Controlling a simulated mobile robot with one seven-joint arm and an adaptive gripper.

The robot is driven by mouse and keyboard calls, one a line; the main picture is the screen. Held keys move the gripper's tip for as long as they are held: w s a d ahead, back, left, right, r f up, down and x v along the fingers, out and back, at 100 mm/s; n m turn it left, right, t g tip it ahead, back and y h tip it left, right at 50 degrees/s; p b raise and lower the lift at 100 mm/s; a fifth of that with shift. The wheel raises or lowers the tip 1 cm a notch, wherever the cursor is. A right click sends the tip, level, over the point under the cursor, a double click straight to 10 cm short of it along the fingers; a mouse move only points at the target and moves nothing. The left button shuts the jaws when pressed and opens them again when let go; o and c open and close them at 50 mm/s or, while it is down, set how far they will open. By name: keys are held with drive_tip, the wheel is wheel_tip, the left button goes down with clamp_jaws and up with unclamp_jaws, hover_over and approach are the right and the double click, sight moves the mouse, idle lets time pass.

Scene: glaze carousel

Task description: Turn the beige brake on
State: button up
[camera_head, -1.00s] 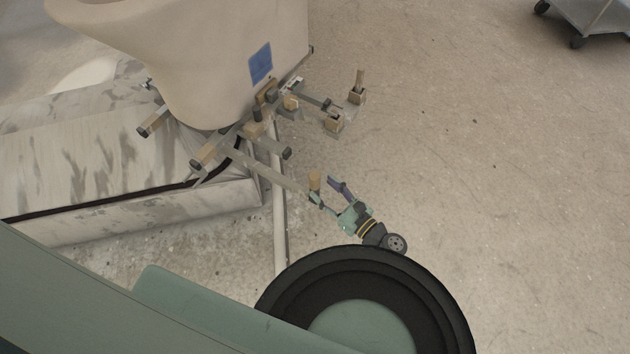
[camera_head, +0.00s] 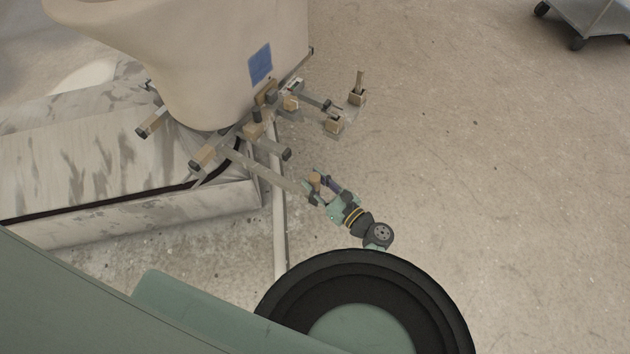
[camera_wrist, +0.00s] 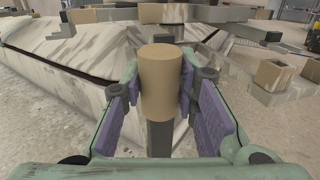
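A beige upright cylindrical knob (camera_head: 315,180) sits at the end of a long bar reaching out from under the big cream vessel. In the wrist view the knob (camera_wrist: 161,84) stands on a grey post, in the middle between my fingers. My gripper (camera_head: 318,182) is around the knob, one green finger with a purple pad on each side. It also shows in the wrist view (camera_wrist: 160,92). The pads come close to the knob's sides; I cannot tell whether they press on it.
Under the cream vessel (camera_head: 200,60) with its blue patch, several other bars and blocks (camera_head: 334,123) cluster behind the knob. A marbled slab (camera_head: 100,160) lies at left. A pale pipe (camera_head: 279,220) runs along the floor. Floor to the right is clear; a wheeled cart (camera_head: 597,15) stands far off.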

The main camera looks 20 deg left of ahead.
clamp_jaws()
